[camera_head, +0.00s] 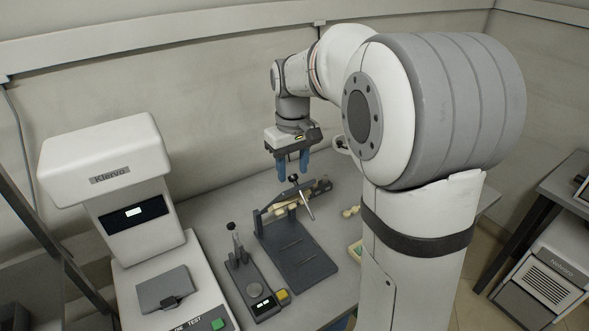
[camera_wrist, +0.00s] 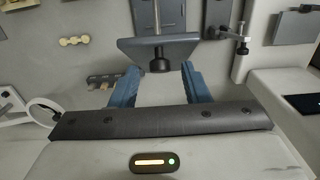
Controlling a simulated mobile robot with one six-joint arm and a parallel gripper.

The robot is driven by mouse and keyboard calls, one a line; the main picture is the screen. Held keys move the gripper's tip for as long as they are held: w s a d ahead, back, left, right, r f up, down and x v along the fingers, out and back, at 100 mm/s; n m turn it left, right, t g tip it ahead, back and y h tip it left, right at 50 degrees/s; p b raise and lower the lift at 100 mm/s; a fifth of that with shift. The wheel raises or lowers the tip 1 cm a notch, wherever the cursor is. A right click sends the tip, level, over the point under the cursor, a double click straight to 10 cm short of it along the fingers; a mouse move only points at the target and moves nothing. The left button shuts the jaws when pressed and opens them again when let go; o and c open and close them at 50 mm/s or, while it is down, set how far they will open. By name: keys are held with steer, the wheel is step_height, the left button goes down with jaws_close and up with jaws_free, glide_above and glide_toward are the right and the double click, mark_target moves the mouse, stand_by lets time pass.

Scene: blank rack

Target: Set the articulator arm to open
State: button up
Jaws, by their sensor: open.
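The articulator is a dark grey stand with a flat base plate (camera_head: 303,266) on the bench in the head view. Its upper arm (camera_head: 272,203) stands raised at the back of the base, and a silver pin with a black knob (camera_head: 293,178) rises near it. My gripper (camera_head: 293,176) is above the articulator, blue fingers pointing down, open and empty. In the wrist view the open fingers (camera_wrist: 161,85) lie either side of the black knob (camera_wrist: 160,65), below the dark crossbar (camera_wrist: 150,46). I cannot tell whether they touch it.
A white Klervo machine (camera_head: 110,185) stands at the left. A small dark device (camera_head: 253,283) with a post and yellow button is left of the articulator. Cream pieces (camera_wrist: 73,41) and a ring-shaped magnifier (camera_wrist: 20,108) lie left in the wrist view. My arm hides the bench's right part.

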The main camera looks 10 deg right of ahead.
steer(key=shift+f, duration=0.6)
jaws_close()
steer(key=shift+r, duration=0.1)
